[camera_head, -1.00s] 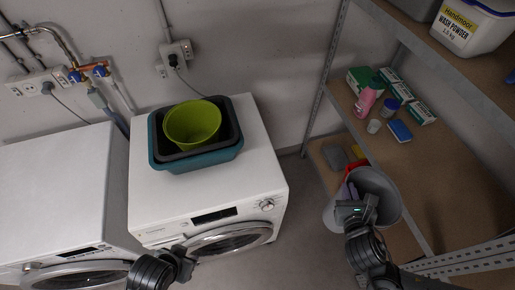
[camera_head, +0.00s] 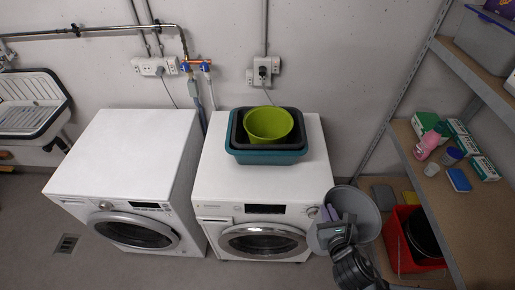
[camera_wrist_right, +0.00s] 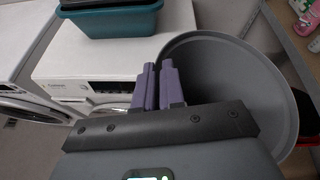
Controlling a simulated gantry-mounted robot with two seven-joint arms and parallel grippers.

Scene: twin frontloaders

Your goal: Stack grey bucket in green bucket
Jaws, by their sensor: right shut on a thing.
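The green bucket (camera_head: 268,124) sits inside a dark grey basin (camera_head: 297,137) and a teal basin (camera_head: 262,157), on top of the right washing machine. The grey bucket (camera_head: 366,214) is in the air in front of the shelf, tilted with its mouth upward. My right gripper (camera_head: 333,222) is shut on the grey bucket's wall; its purple fingers (camera_wrist_right: 158,88) show at the rim in the right wrist view. The grey bucket (camera_wrist_right: 235,75) fills the right of that view. My left gripper is out of the head view.
Two white washing machines (camera_head: 127,155) stand side by side against the wall. The right one (camera_head: 215,182) has free top around the basins. The shelf (camera_head: 470,210) at right holds bottles and boxes, with a red bucket (camera_head: 396,245) below. A sink (camera_head: 32,105) is far left.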

